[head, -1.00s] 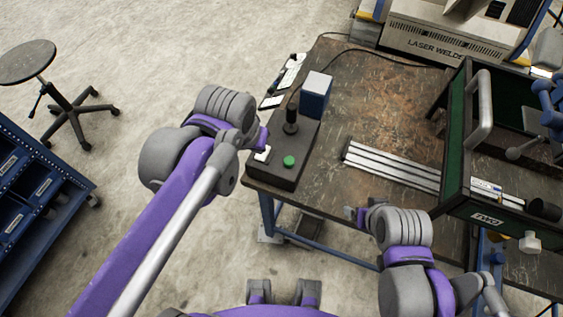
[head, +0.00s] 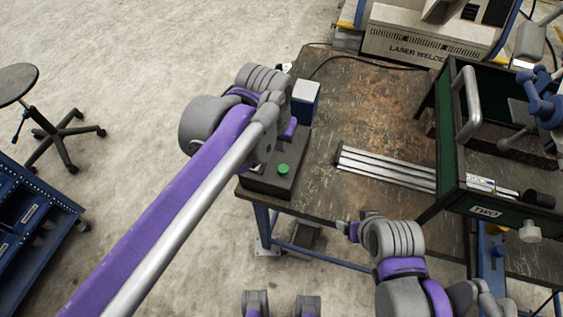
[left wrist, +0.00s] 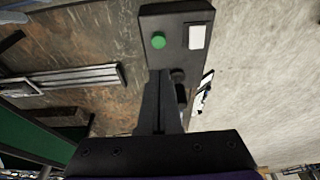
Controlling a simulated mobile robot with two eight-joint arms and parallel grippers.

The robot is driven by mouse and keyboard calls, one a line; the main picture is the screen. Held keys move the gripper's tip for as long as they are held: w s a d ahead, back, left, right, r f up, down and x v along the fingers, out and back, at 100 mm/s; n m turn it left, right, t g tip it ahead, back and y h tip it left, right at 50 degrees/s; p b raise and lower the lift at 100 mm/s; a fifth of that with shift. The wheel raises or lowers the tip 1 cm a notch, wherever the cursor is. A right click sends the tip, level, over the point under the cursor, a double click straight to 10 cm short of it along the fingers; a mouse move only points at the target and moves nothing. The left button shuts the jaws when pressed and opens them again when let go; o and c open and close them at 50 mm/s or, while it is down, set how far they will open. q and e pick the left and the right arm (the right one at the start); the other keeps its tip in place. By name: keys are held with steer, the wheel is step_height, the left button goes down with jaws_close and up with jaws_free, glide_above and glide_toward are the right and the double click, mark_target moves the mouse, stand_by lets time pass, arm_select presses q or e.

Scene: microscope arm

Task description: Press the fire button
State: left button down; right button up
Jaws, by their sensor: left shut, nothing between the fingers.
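A dark control box (head: 265,184) sits at the table's near left corner. It bears a round green button (head: 283,169); the wrist view shows this green button (left wrist: 158,41) beside a white switch (left wrist: 197,37). A black stick (left wrist: 179,77) stands on the box, partly hidden behind my left fingers. I cannot tell which control is the fire button. My left gripper (left wrist: 162,76) is shut and empty, over the box near the stick, apart from the green button in the picture. In the head view my left arm hides the stick and switch. My right gripper (head: 343,227) is at the table's front edge.
A blue-and-white block (head: 304,101) stands behind the box. Metal rails (head: 385,168) lie on the worn table (head: 375,110). A green-sided frame with a handle (head: 468,105) stands at right, a laser welder (head: 410,40) behind. A stool (head: 45,115) is at left.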

arm_select(q)
glide_toward(283, 167)
steer(key=x, duration=0.5)
steer(key=shift+w+b, duration=0.2)
steer(key=shift+b, duration=0.15)
steer(key=shift+f, duration=0.75)
arm_select(e)
steer(key=shift+s+f, duration=0.1)
steer(key=shift+f, duration=0.4)
steer(key=shift+f, duration=0.1)
